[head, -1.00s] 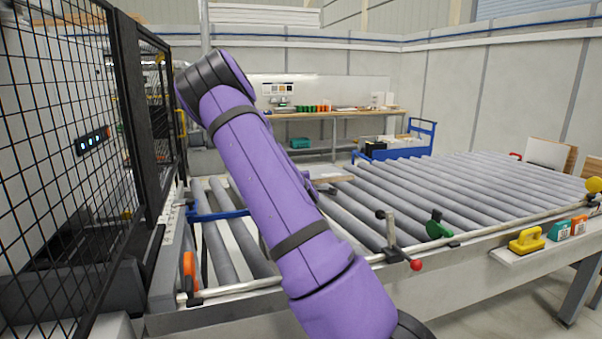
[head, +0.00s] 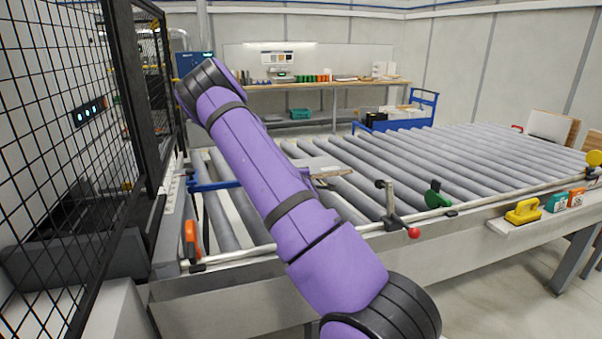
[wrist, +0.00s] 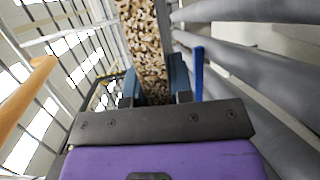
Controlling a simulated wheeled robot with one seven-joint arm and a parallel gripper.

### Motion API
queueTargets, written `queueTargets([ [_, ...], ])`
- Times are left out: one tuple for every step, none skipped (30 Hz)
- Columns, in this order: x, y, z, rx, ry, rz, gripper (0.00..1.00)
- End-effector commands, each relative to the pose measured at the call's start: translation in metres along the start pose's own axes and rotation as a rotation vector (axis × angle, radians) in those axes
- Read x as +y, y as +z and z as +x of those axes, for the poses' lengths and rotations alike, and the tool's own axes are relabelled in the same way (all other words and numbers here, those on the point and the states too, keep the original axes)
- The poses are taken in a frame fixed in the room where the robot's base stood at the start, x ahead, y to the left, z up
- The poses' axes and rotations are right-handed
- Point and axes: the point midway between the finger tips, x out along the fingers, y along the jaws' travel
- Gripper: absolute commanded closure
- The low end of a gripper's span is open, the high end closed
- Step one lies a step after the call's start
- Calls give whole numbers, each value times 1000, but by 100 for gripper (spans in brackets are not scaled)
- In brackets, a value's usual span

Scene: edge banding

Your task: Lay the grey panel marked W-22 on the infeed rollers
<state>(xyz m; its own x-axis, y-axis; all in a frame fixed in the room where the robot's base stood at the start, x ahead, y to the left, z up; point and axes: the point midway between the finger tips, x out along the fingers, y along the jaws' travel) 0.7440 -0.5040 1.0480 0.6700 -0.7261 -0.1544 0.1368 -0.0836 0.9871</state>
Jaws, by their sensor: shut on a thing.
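My gripper (wrist: 157,82) is at the bottom middle of the wrist view. Its two dark fingers are shut on a panel (wrist: 147,40), whose speckled chipboard edge faces the camera and runs up the picture. In the head view my purple arm hides the gripper. Part of a pale grey panel (head: 318,163) with a brown edge shows just right of the arm, over the rollers; it looks like the held one. I cannot tell whether it touches the rollers. No W-22 mark is readable. The infeed rollers (head: 400,150) are grey and show no other panel.
A black mesh fence (head: 60,140) stands close on the left. A blue bar (head: 213,186) and an orange handle (head: 190,240) sit at the rollers' left end. A red-knobbed clamp (head: 390,210) and a green-handled one (head: 434,194) stand on the front rail. The right-hand rollers are clear.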

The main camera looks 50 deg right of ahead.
Motion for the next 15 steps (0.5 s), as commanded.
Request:
queueTargets([
  [-2, 0, 1, 0, 5, 1, 100],
  [-4, 0, 2, 1, 5, 1, 100],
  [-6, -1, 2, 1, 6, 2, 100],
  [-8, -1, 2, 2, 6, 2, 100],
  [-10, -1, 3, 2, 6, 1, 100],
  [-13, -1, 3, 1, 6, 1, 100],
  [-15, -1, 4, 1, 6, 1, 100],
  [-17, -1, 4, 1, 6, 2, 100],
  [-20, -1, 4, 1, 6, 2, 100],
  [-22, -1, 5, 0, 6, 2, 100],
  [-24, -1, 5, 0, 6, 2, 100],
  [-27, -1, 5, 1, 6, 1, 100],
  [-29, -2, 6, 1, 5, 1, 100],
  [-31, -2, 6, 1, 5, 1, 100],
  [-34, -2, 6, 1, 6, 1, 100],
])
